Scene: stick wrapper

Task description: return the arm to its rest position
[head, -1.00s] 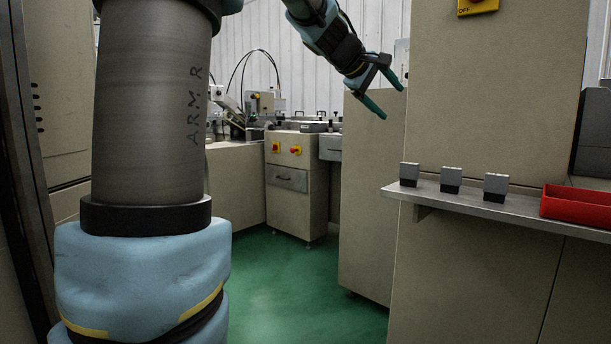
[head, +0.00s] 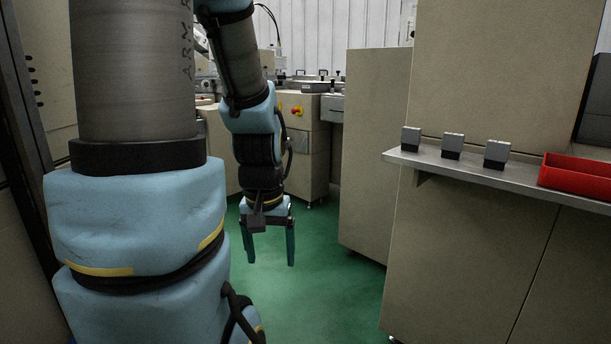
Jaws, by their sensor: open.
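My gripper (head: 270,256) hangs in the middle left of the head view with its two fingers pointing down. The green-tipped fingers are spread wide apart with nothing between them. It is over the green floor (head: 335,295), well to the left of the shelf and clear of it. My upper arm fills the left of the view and hides part of what lies behind it.
A metal shelf (head: 400,157) at the right carries three small grey-black blocks (head: 453,146) and a red tray (head: 580,178). Tall beige cabinets (head: 372,150) stand behind and below it. A machine cabinet (head: 312,150) with knobs stands at the back. The floor between is free.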

